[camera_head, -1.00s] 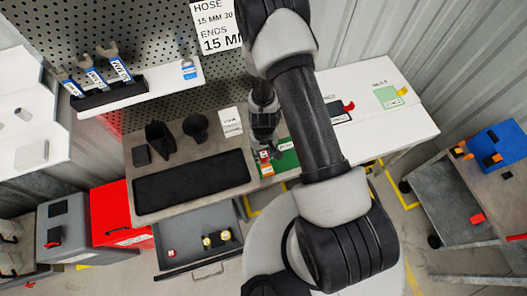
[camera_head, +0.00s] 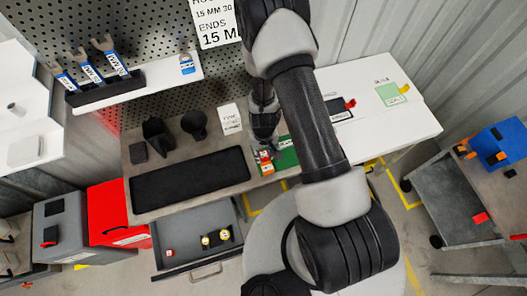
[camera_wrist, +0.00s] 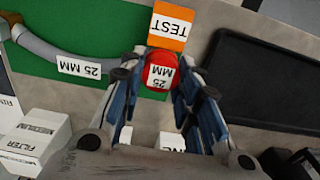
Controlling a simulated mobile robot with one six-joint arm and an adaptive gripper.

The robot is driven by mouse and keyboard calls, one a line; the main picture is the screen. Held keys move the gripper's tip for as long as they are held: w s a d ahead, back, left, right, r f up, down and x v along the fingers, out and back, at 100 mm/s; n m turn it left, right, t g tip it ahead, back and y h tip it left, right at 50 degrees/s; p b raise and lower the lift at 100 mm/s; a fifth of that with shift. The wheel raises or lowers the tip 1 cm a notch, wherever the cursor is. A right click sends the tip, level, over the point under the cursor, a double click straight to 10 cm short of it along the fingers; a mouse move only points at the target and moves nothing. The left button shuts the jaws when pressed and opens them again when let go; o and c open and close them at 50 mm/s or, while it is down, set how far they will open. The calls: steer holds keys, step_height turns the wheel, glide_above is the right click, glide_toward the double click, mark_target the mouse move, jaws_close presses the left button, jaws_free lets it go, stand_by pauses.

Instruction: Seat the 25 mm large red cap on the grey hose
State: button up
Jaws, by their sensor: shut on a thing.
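A red cap (camera_wrist: 160,70) with a white 25 MM label is between the fingertips of my gripper (camera_wrist: 160,84) in the wrist view. My gripper is shut on it, with a finger on either side. The grey hose (camera_wrist: 45,48), also labelled 25 MM, curves over a green mat (camera_wrist: 42,67) to the left of the cap. An orange and white TEST tag (camera_wrist: 168,25) is just beyond the cap. In the head view my gripper (camera_head: 266,150) is over the mat (camera_head: 286,155). Whether the cap touches a hose end cannot be told.
A black mat (camera_head: 190,180) lies left of the green mat, with black holders (camera_head: 158,135) behind it. White filter boxes (camera_wrist: 32,140) stand near my gripper. An open drawer (camera_head: 195,235) is below the bench. The white table (camera_head: 425,128) at right has free room.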

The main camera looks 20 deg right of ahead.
mark_target(263, 154)
steer(key=shift+f+b, duration=0.3)
steer(key=shift+f, duration=0.1)
steer(key=o, duration=0.8)
steer(key=shift+r, duration=0.1)
step_height(263, 154, up, 12)
stand_by(0.8)
